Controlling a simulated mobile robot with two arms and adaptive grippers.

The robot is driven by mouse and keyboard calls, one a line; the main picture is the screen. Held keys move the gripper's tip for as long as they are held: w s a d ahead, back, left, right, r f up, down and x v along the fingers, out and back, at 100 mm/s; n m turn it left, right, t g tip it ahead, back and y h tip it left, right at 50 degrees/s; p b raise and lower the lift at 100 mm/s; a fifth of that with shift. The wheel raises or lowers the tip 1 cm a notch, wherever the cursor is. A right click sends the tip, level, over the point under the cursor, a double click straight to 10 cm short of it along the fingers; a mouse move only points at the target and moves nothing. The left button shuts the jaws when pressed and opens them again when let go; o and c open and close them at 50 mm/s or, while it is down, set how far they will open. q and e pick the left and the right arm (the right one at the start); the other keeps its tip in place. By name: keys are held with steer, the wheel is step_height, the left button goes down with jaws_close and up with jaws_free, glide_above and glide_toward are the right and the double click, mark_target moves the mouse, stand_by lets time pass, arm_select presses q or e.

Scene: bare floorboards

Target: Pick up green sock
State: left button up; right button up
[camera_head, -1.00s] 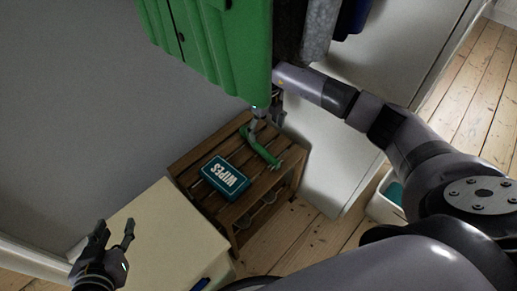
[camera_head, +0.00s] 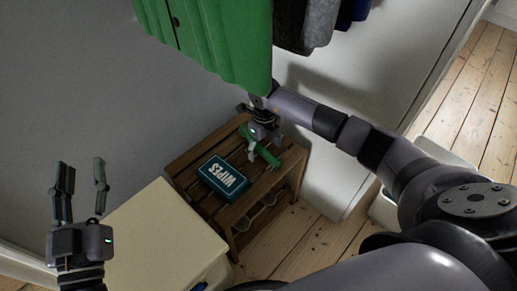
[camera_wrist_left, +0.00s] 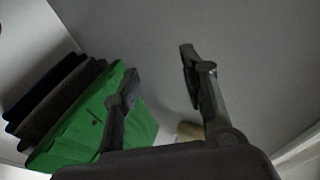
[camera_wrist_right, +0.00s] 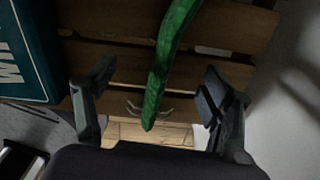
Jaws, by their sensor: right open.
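The green sock (camera_head: 266,154) lies on the slatted wooden bench, to the right of the wipes box. In the right wrist view the sock (camera_wrist_right: 166,70) runs down between the two open fingers, its tip near the bench edge. My right gripper (camera_head: 262,150) is open just above the sock, partly covering it in the head view; both fingers (camera_wrist_right: 148,95) stand apart from it. My left gripper (camera_head: 80,178) is open and empty, raised at the left over the pale cabinet side. It also shows open in the left wrist view (camera_wrist_left: 158,75).
A teal wipes box (camera_head: 224,178) sits on the wooden bench (camera_head: 205,158), left of the sock. A green coat (camera_head: 205,45) hangs above, beside dark garments (camera_head: 318,22). A cream cabinet (camera_head: 150,240) stands in front left. A white door panel (camera_head: 330,165) is right of the bench.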

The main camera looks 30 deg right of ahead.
steer(key=shift+f, duration=0.4)
steer(key=shift+c, duration=0.4)
steer(key=c, duration=1)
